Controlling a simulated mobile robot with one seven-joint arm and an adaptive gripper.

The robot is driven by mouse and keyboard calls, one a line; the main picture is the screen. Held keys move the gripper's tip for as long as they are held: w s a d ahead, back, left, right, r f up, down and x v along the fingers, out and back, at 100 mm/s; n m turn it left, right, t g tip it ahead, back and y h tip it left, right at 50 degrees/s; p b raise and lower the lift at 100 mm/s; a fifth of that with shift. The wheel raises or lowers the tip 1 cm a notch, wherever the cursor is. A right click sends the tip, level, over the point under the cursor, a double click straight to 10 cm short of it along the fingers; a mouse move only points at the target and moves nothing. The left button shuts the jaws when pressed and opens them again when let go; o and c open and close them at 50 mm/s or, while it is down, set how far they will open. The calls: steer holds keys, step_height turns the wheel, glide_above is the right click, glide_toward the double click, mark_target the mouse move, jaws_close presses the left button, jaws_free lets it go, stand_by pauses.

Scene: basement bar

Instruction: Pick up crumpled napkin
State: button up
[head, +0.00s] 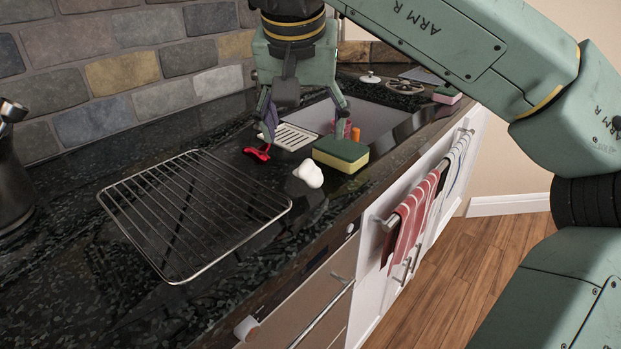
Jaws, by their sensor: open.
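A small white crumpled napkin (309,175) lies on the dark stone counter, in front of the sink. My gripper (304,138) points down above the counter with its two fingers apart and nothing between them. It is farther back than the napkin in the picture, over the near edge of the sink area. The left finger appears close to a red object, and the right finger appears just behind a sponge; I cannot tell whether either touches.
A yellow and green sponge (341,153) lies right of the napkin. A red item (257,153) lies behind it, beside a white slotted tray (296,136). A wire rack (194,212) covers the counter at left. Striped towels (409,222) hang on the cabinet front.

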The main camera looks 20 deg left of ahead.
mark_target(308, 165)
steer(key=x, duration=1)
steer(key=shift+s+d+f+p, duration=0.2)
steer(key=shift+f+p, duration=0.1)
steer(key=shift+p, duration=0.05)
steer(key=shift+c, duration=0.3)
steer(key=c, duration=0.7)
